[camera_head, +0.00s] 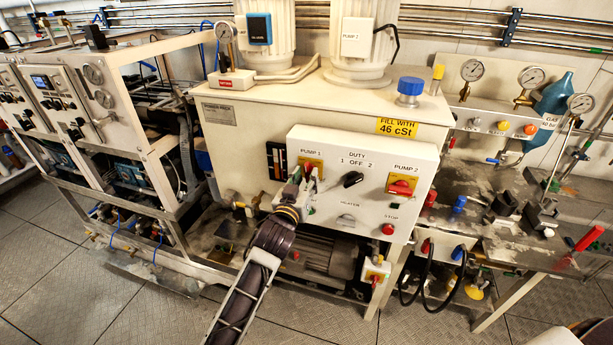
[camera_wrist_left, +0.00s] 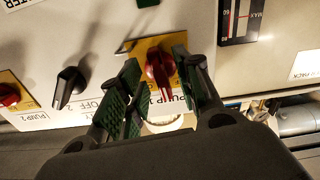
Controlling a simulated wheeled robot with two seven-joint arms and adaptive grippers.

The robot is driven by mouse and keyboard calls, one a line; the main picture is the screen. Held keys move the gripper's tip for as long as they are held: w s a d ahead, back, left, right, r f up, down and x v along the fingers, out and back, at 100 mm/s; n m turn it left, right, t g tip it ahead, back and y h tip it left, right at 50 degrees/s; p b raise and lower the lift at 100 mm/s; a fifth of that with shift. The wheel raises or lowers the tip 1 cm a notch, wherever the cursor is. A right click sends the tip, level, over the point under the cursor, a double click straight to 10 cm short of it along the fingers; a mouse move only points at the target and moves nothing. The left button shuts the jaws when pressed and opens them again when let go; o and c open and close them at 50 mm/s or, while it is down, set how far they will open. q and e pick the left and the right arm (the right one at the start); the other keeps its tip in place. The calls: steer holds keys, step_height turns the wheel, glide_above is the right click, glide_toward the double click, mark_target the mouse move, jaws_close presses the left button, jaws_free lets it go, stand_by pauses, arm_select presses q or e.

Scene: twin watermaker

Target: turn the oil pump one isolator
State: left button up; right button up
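The pump one isolator is a red knob on a yellow plate (camera_head: 312,162), at the left of the white control box (camera_head: 350,212), under the label PUMP 1. My left gripper (camera_head: 300,180) is at it and partly covers it in the head view. In the left wrist view the red isolator knob (camera_wrist_left: 158,76) stands between the green-padded fingers of my left gripper (camera_wrist_left: 160,90). The fingers are apart, with a gap visible beside the knob; I cannot tell whether either pad touches it. A dark part at the lower right corner of the head view may be my right gripper, mostly cut off.
The box also carries a black duty selector (camera_head: 352,179), a red pump two isolator (camera_head: 401,187) and a red stop button (camera_head: 388,229). A motor (camera_head: 325,258) sits below. A level gauge (camera_wrist_left: 240,18) is close beside my left gripper.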

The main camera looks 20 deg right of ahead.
arm_select(q)
steer(key=shift+w+d, duration=0.35)
steer(key=shift+w, duration=0.15)
jaws_close()
